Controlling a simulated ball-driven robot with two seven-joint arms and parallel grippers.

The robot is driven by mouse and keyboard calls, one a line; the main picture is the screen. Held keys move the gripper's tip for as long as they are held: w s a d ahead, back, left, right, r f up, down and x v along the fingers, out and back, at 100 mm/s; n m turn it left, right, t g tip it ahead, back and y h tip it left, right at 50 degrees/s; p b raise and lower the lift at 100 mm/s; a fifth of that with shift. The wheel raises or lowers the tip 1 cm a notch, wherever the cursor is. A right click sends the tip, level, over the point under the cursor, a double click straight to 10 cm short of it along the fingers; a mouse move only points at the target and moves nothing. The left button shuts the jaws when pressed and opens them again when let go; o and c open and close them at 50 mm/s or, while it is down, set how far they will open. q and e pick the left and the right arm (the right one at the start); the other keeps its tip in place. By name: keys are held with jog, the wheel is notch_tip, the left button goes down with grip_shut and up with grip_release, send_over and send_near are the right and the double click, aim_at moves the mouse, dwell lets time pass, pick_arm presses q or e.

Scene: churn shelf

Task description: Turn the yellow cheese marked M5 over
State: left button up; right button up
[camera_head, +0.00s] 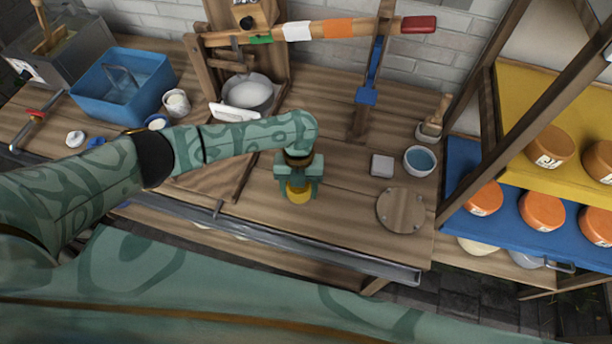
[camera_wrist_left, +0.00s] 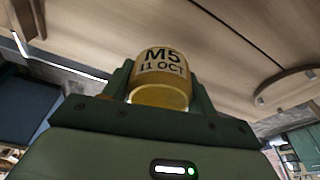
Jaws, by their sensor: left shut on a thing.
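The yellow cheese (camera_head: 299,194) is at my left gripper (camera_head: 299,180), over the middle of the wooden table in the head view. In the left wrist view the cheese (camera_wrist_left: 160,75) shows a label reading "M5 11 OCT". My left gripper (camera_wrist_left: 160,88) is shut on it, with one finger on each side. I cannot tell whether the cheese touches the table. My right gripper is not in view.
A round wooden board (camera_head: 401,210), a pale square block (camera_head: 382,166) and a bowl of blue liquid (camera_head: 420,161) stand to the right. A blue tub (camera_head: 122,81) stands at the left. Orange cheeses (camera_head: 542,210) sit on the blue shelf. A metal rail (camera_head: 260,233) runs along the front edge.

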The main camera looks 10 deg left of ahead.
aim_at(299, 196)
pick_arm(q)
jog(key=shift+f, duration=0.1)
jog(key=shift+f+g+b, duration=0.3)
jog(key=shift+f+b, duration=0.2)
jog(key=shift+b, duration=0.05)
jog(key=shift+f+b, duration=1.2)
jog(key=shift+f, duration=0.05)
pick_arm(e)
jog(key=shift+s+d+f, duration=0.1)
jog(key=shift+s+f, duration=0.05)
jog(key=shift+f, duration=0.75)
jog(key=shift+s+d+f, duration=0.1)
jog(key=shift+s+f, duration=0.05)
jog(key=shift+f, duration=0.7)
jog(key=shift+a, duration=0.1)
pick_arm(q)
jog(key=o, duration=1.2)
jog(key=p+v, duration=0.3)
jog(key=v, duration=1.3)
jog(key=shift+r+p, duration=0.2)
jog(key=shift+p, duration=0.2)
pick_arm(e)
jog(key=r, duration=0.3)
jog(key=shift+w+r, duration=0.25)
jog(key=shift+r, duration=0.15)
pick_arm(q)
jog(key=shift+s+a, duration=0.1)
